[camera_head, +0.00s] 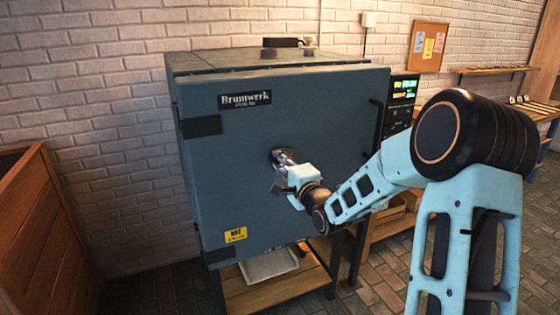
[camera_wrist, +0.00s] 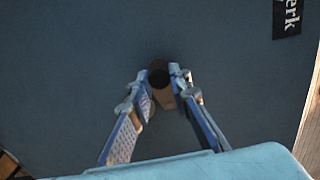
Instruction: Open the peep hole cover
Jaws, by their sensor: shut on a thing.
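The blue-grey kiln (camera_head: 225,190) stands against the wall, its front door shut. My gripper (camera_head: 282,157) is at the middle of the door front, where the peep hole is. In the wrist view my gripper (camera_wrist: 159,92) has its two fingers closed in on a small brownish piece, the peep hole cover (camera_wrist: 164,99). A dark round spot (camera_wrist: 158,64) shows just above the piece. I cannot tell whether it is the open hole or the cover's shaded end. In the head view the fingers mostly hide the cover.
A control panel (camera_head: 403,91) is on the kiln's right side. A dark vertical handle (camera_head: 376,128) is at the door's right edge. Black hinges (camera_head: 200,126) are on the left. A wooden crate (camera_head: 45,225) stands at far left and a workbench (camera_head: 535,110) at right.

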